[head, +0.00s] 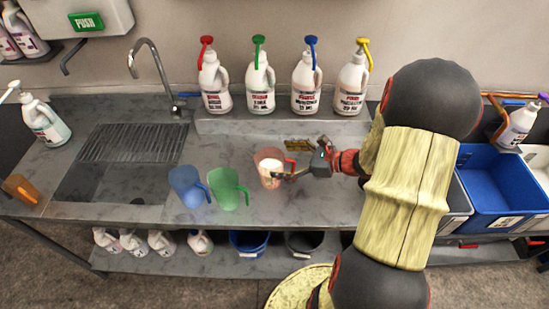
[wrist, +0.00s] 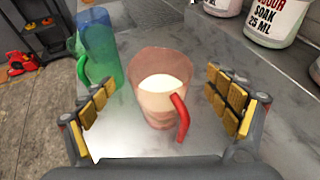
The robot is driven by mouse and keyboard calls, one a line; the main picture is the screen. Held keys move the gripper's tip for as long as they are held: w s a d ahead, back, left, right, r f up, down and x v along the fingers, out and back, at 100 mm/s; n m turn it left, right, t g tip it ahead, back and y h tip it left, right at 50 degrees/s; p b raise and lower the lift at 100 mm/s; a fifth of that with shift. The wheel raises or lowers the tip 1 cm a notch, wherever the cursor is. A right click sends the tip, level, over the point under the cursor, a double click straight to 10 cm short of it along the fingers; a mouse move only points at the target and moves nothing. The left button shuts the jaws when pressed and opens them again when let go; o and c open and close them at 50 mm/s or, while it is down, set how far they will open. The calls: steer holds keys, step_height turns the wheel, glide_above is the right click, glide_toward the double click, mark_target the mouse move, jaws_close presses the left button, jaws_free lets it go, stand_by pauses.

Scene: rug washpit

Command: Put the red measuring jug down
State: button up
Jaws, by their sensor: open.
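The red measuring jug (head: 270,172) stands upright on the grey worktop, to the right of the green jug. It is see-through, with a red handle, and holds a white liquid; it also shows in the wrist view (wrist: 158,92). My gripper (head: 285,172) is open. In the wrist view its yellow-padded fingers (wrist: 162,100) are spread wide on either side of the jug, with a gap to each side. The jug's handle points towards my gripper's palm.
A green jug (head: 229,190) and a blue jug (head: 188,187) stand to the left, near the sink (head: 115,165). Several white pump bottles (head: 260,83) line the back ledge. The worktop (head: 325,200) right of the red jug has bare room.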

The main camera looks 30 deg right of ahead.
steer(key=s+a+r+n+g+h, duration=0.1)
steer(key=s+a+r+n+g, duration=0.35)
steer(key=a+n, duration=0.35)
steer(key=s+a+r+n+g, duration=0.4)
steer(key=s+a+r+n, duration=0.15)
steer(key=a+n, duration=0.25)
steer(key=s+r+n+t+h, duration=0.3)
steer(key=s+r+n+h, duration=0.3)
steer(key=n, duration=0.7)
step_height(320, 180, up, 3)
steer(key=shift+s+a+f, duration=0.15)
steer(key=shift+s+a, duration=0.2)
steer(key=shift+a, duration=0.05)
steer(key=shift+f+b, duration=0.6)
steer(key=shift+f, duration=0.25)
